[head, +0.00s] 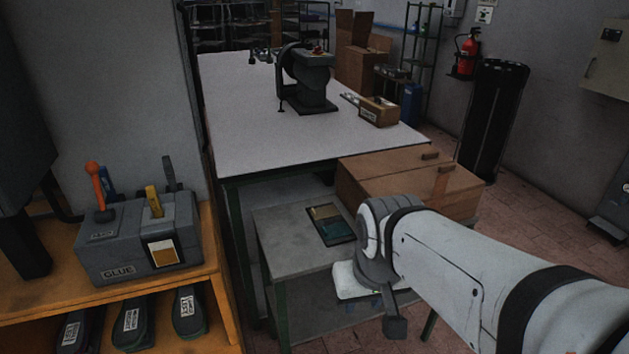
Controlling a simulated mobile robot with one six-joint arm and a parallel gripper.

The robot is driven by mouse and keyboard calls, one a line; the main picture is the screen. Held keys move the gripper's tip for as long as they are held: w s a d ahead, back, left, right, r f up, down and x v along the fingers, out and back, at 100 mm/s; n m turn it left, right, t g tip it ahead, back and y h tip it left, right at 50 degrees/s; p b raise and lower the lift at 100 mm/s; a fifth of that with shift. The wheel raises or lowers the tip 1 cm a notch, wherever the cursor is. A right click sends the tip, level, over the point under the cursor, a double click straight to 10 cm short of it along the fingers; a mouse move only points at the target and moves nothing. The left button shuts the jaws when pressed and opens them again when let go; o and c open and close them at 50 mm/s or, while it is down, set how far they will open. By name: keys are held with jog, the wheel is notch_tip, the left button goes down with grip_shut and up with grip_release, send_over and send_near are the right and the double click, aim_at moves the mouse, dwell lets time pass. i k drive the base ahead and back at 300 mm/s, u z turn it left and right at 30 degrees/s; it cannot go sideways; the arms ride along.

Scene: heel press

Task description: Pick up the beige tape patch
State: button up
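A dark flat tray (351,238) lies on the small grey table, left of my arm. In it are flat patches: a tan-beige one (325,212) at the back and a teal one (332,229) nearer the front. The tan-beige one looks like the tape patch, but it is small and dim. My gripper (395,326) hangs at the end of my white arm, to the right of and nearer than the tray, apart from it. Only a dark finger-like part shows, so its opening is hidden. A pale piece (355,283) beside my wrist is unclear.
The grey side table (285,235) has bare top around the tray. A cardboard box (400,185) stands behind my wrist. A white workbench (240,120) carries a press (308,80) and a wooden box (379,111). A grey glue box (125,240) stands on the orange shelf at left.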

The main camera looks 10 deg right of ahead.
aim_at(325, 211)
jog(key=i, duration=1)
jog(key=z, duration=0.05)
